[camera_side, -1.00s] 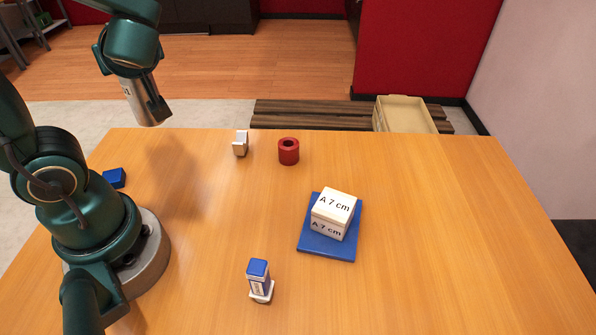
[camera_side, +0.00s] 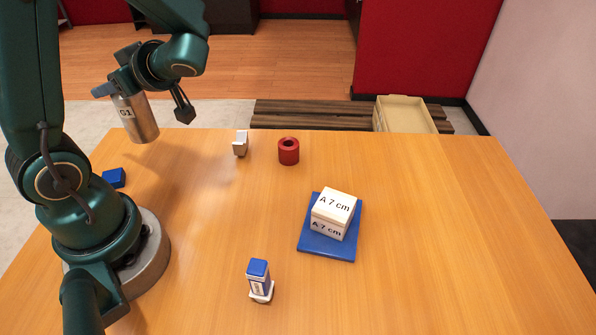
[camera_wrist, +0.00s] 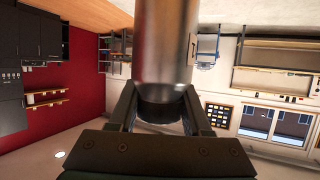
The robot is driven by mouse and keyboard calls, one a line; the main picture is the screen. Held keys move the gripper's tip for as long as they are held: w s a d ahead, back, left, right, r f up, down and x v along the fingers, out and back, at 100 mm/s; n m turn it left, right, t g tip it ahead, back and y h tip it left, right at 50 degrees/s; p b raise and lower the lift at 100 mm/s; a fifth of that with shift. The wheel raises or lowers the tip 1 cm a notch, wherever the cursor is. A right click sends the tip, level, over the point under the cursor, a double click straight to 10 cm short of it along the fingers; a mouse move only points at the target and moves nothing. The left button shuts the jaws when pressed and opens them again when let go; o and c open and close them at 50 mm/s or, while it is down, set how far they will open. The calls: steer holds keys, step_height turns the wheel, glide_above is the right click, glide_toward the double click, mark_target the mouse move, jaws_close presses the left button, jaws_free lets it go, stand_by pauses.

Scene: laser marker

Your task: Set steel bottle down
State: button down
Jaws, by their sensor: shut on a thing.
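The steel bottle (camera_side: 140,124), a shiny cylinder marked "G1", hangs in the air above the far left of the table, slightly tilted. My gripper (camera_side: 121,90) is shut on it near its upper end. In the wrist view the bottle (camera_wrist: 166,45) fills the upper middle, and its dark end sits between the two fingers of my gripper (camera_wrist: 160,103). The bottle's lower end is clear of the table (camera_side: 430,230).
A blue plate (camera_side: 315,245) carries a white box (camera_side: 335,206) marked "A 7 cm". A red ring-like cylinder (camera_side: 288,155), a small white-grey block (camera_side: 240,147), a blue-topped stamp-like item (camera_side: 259,280) and a blue block (camera_side: 114,178) stand apart. The table's right side is clear.

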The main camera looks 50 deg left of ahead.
steer(key=w+d+f, duration=0.1)
steer(key=w+f, duration=0.4)
steer(key=f, duration=0.2)
steer(key=shift+w+d+f, duration=0.15)
steer(key=shift+f, duration=0.1)
stand_by(0.3)
steer(key=shift+c, duration=1.8)
jaws_free()
